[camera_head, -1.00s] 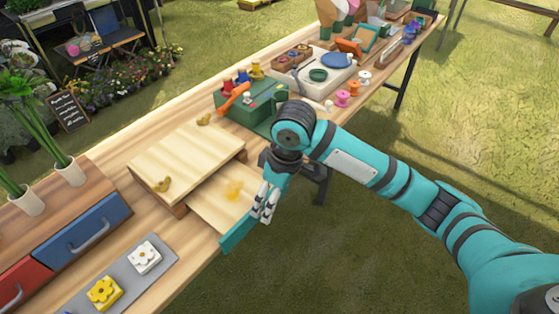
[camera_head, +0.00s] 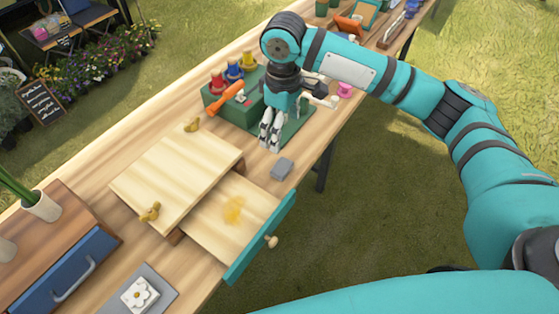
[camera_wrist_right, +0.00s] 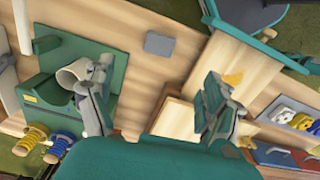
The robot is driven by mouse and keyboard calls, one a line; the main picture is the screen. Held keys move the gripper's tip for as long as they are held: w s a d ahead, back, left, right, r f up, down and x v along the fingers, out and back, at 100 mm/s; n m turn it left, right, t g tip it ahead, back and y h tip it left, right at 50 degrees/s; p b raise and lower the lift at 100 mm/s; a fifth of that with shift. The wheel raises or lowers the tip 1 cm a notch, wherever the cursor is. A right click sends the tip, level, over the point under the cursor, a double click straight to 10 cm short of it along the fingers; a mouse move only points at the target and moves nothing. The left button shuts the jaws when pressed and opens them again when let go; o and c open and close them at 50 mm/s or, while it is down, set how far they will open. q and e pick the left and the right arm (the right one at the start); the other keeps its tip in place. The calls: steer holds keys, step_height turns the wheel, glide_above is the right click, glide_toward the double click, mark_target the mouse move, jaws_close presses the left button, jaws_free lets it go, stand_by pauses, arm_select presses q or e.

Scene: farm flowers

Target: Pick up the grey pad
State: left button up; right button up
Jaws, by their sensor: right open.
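The grey pad (camera_head: 282,169) is a small flat grey block lying on the bare wooden tabletop, between the open drawer and the green mat. It also shows in the right wrist view (camera_wrist_right: 160,44), near the top centre. My right gripper (camera_head: 270,142) hangs just behind the pad, over the near edge of the green mat, fingers pointing down. In the right wrist view its two fingers (camera_wrist_right: 156,84) are spread wide with nothing between them, and the pad lies beyond the gap. My left gripper is out of view.
An open drawer (camera_head: 262,218) with a teal front and yellow dust inside juts out left of the pad. A green box (camera_head: 232,108) with thread spools and an orange-handled tool stands behind the gripper. The table's front edge is close to the pad.

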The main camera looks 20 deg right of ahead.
glide_toward(282, 166)
steer(key=shift+s+f, duration=0.25)
steer(key=shift+s, duration=0.1)
step_height(282, 166, down, 3)
steer(key=shift+w+r+p, duration=0.1)
steer(key=shift+w+p, duration=0.05)
steer(key=shift+p, duration=0.15)
steer(key=shift+f, duration=0.8)
step_height(282, 166, down, 4)
steer(key=shift+w+r+p, duration=0.15)
steer(key=shift+p, duration=0.3)
steer(key=shift+f, duration=0.45)
steer(key=c, duration=1.1)
arm_select(q)
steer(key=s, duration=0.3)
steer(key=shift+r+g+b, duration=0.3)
steer(key=shift+b, duration=0.1)
arm_select(e)
step_height(282, 166, up, 10)
steer(key=shift+r, duration=0.1)
